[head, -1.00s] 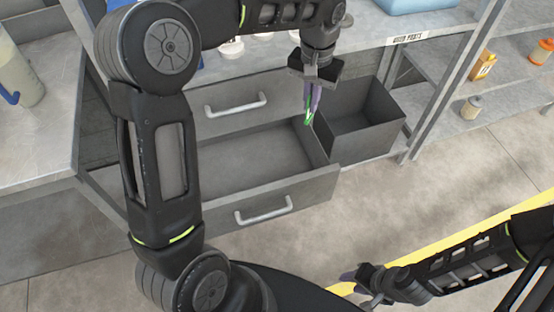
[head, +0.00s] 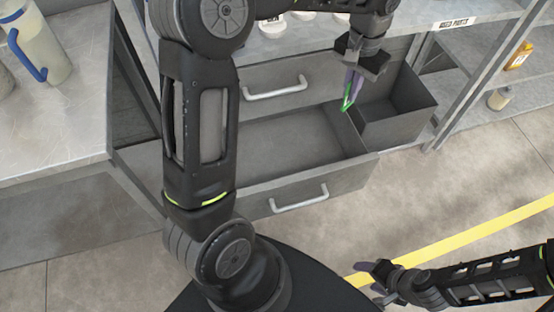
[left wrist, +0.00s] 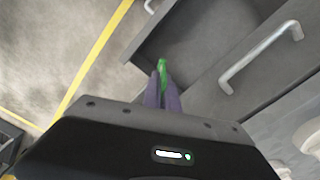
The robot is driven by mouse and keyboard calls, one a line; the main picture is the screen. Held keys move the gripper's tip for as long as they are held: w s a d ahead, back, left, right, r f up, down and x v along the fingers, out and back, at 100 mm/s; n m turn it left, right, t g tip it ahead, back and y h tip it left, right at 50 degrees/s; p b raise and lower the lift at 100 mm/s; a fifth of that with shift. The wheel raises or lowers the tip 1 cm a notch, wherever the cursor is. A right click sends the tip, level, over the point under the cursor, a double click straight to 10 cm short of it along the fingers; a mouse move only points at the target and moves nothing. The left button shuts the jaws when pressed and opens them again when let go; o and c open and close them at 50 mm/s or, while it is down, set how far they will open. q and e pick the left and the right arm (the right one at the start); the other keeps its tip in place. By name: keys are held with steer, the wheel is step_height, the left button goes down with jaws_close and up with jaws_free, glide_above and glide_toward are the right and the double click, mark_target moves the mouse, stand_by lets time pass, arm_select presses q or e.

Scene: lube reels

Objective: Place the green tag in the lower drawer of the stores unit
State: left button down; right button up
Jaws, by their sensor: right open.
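The green tag (head: 347,101) is held between the fingertips of my left gripper (head: 351,86), which is shut on it. In the left wrist view the tag (left wrist: 162,68) sticks out past the purple fingers (left wrist: 162,93). The lower drawer (head: 301,197) of the stores unit is pulled open, and its visible inside looks empty. In the head view the tag appears over the right end of this drawer, by the wall beside a grey bin. My right gripper (head: 374,284) is open and empty, low over the floor at the bottom right.
The upper drawer (head: 278,90) is shut above the open one. An open grey bin (head: 410,118) stands right of the drawers. A pale jug with a blue handle (head: 40,45) stands on the left worktop. A yellow line (head: 460,243) crosses clear floor.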

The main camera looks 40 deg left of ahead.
steer(key=shift+o, duration=0.4)
step_height(320, 180, down, 13)
steer(key=b, duration=1.1)
arm_select(q)
steer(key=s+a+f+m+b, duration=0.3)
steer(key=f, duration=0.6)
steer(key=s+a+f+m+b, duration=0.2)
steer(key=s+a+f+m, duration=0.1)
steer(key=f, duration=0.5)
steer(key=s+a+f+m+b, duration=0.3)
steer(key=a+f+m, duration=0.1)
steer(key=f, duration=0.5)
steer(key=shift+s+a+f+b, duration=0.3)
steer(key=shift+s+a+b, duration=0.1)
steer(key=shift+a, duration=0.35)
arm_select(e)
step_height(320, 180, down, 8)
steer(key=shift+w+d+f, duration=0.15)
arm_select(q)
steer(key=shift+f, duration=0.1)
steer(key=shift+f+b, duration=0.8)
steer(key=shift+f, duration=1.65)
arm_select(e)
steer(key=shift+w+d+f, duration=0.15)
steer(key=shift+f, duration=0.3)
steer(key=shift+w+d+f, duration=0.1)
steer(key=shift+f, duration=0.3)
